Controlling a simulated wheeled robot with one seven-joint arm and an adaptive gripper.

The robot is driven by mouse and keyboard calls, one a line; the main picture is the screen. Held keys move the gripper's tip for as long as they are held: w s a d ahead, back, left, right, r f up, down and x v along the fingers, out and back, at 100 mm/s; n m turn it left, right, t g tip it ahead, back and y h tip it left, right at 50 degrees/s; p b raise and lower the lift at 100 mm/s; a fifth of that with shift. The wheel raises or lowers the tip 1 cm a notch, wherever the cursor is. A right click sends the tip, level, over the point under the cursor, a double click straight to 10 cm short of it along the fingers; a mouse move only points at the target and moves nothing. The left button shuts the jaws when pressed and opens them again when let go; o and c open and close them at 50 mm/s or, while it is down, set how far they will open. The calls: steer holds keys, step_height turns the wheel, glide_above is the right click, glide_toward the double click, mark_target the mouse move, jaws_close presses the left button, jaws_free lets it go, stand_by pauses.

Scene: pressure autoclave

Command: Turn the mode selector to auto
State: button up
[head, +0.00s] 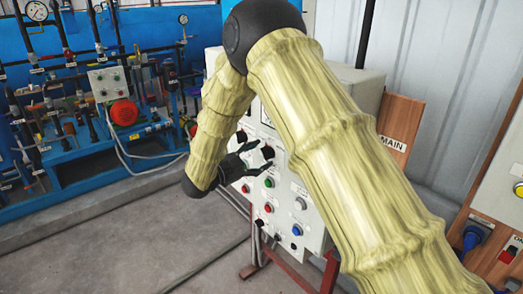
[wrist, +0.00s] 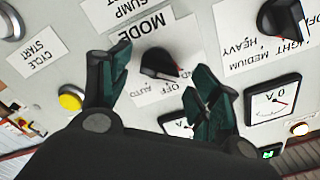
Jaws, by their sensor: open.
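The mode selector (wrist: 158,63) is a black knob with a red pointer mark on a light panel, below the upside-down MODE plate (wrist: 133,40) in the wrist view. Its red mark points to the lower right in that view, near OFF. The AUTO label lies lower left of OFF. My gripper (wrist: 158,76) is open, with one dark green finger on each side of the knob and visible gaps between. I cannot tell for certain which knob there is the mode selector.
In the wrist view a yellow button (wrist: 71,98) sits left of the fingers. A second black knob (wrist: 284,18) marked light, medium, heavy is at upper right, with a meter (wrist: 272,99) below it. A blue pipe rig with a red motor (head: 124,112) stands at left.

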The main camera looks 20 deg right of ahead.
steer(key=shift+x, duration=0.8)
steer(key=c, duration=1)
steer(key=shift+c, duration=0.2)
